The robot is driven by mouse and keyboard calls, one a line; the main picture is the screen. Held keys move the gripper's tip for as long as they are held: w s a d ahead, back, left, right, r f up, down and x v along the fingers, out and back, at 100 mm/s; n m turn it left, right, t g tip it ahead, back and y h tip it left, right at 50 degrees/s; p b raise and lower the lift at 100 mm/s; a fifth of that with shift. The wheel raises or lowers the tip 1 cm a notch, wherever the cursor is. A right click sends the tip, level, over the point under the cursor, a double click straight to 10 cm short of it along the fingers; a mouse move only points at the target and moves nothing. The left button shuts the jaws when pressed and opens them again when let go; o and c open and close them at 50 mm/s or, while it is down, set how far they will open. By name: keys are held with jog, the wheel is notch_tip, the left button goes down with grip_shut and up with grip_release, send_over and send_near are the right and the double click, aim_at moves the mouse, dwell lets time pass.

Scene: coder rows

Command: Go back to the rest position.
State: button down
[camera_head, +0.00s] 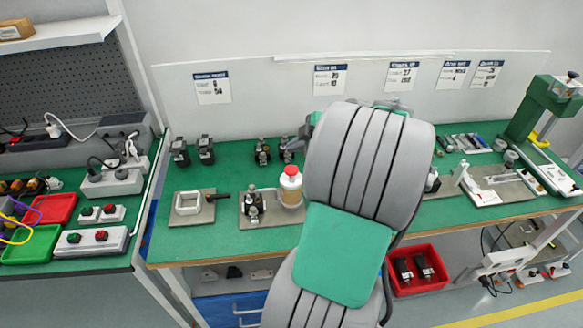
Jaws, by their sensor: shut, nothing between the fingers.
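My arm (365,165) fills the middle of the head view, a thick grey ribbed link with a green panel (338,255). It stands in front of the green workbench (225,235) and hides the middle of it. My gripper does not show; the arm's far end is hidden behind the grey link, where only small bits of grey and green show at its top.
A fixture with a red-topped cylinder (291,185) stands just left of my arm. A square frame fixture (192,205) is further left. A green press (545,110) stands at the right. A red bin (418,272) sits below the bench. The bench's front left is clear.

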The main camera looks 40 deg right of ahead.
dwell(0.5)
jog(key=shift+f+m, duration=0.1)
jog(key=shift+m, duration=0.7)
jog(key=s+a+f+m+g, duration=0.2)
jog(key=s+f+m+g, duration=0.25)
jog(key=s+m, duration=0.4)
jog(key=s+a+f+m+g, duration=0.3)
jog(key=s+f+m, duration=0.3)
jog(key=s+m, duration=0.25)
jog(key=w+a+r+n, duration=0.2)
jog(key=a+r, duration=0.1)
jog(key=a, duration=0.5)
jog(key=w+a+r+n+t, duration=0.1)
jog(key=w+a+r+n, duration=0.2)
jog(key=a, duration=0.6)
jog(key=w+a+r+n+t+h, duration=0.1)
jog(key=w+a+r+n, duration=0.1)
jog(key=a, duration=0.7)
jog(key=shift+w+a+r+n, duration=0.25)
jog(key=shift+r+n, duration=0.45)
jog(key=shift+r, duration=0.25)
